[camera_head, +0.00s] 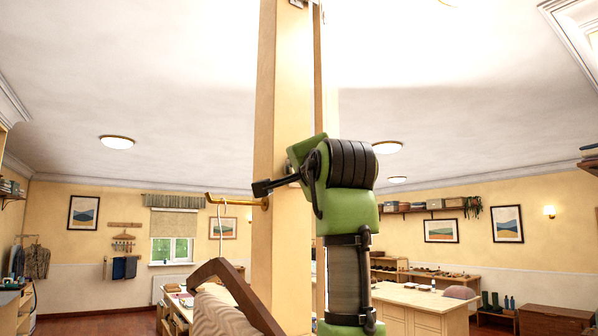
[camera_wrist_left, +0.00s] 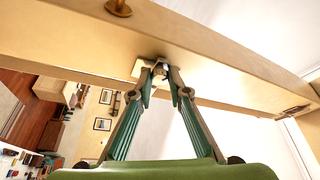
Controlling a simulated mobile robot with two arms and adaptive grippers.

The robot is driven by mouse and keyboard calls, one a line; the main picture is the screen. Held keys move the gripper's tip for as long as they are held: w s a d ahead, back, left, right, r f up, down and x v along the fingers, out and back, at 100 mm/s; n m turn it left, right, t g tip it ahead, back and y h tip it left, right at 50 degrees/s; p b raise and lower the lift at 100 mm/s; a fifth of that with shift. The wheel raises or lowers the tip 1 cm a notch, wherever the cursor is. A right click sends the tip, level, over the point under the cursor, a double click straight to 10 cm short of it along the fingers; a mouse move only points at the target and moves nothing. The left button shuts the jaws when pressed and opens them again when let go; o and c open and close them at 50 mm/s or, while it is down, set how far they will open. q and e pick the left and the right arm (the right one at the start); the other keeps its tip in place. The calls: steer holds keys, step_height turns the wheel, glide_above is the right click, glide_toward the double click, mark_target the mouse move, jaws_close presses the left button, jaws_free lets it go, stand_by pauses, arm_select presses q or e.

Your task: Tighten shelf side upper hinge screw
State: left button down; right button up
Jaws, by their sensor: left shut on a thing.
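In the left wrist view, my left gripper (camera_wrist_left: 167,80) has its two green fingers drawn together at the tips. The tips are shut on a small metal screw (camera_wrist_left: 160,68) at a pale plate on the wooden panel. The dark fingertips partly hide the screw, so its seating cannot be told. In the head view the tall, pale wooden panel (camera_head: 279,110) stands upright in the middle. My green arm rises in front of it, and the fingertips and screw cannot be made out there. My right gripper is in neither view.
Another metal fitting (camera_wrist_left: 293,110) is farther along the panel. A wooden counter (camera_head: 425,298) stands behind at right.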

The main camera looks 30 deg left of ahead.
arm_select(q)
steer(key=m+g+h, duration=0.1)
steer(key=m, duration=0.2)
steer(key=m+h+p, duration=0.1)
steer(key=m, duration=0.2)
steer(key=r+m+g, duration=0.1)
steer(key=m, duration=0.2)
steer(key=shift+a+m+g+h, duration=0.1)
steer(key=shift+m+g+h, duration=0.2)
steer(key=shift+m+h, duration=0.1)
steer(key=shift+r, duration=0.1)
stand_by(0.3)
steer(key=c, duration=2)
jaws_free()
steer(key=shift+o, duration=0.5)
steer(key=shift+a+f, duration=0.25)
steer(key=shift+a, duration=0.05)
steer(key=v, duration=1.2)
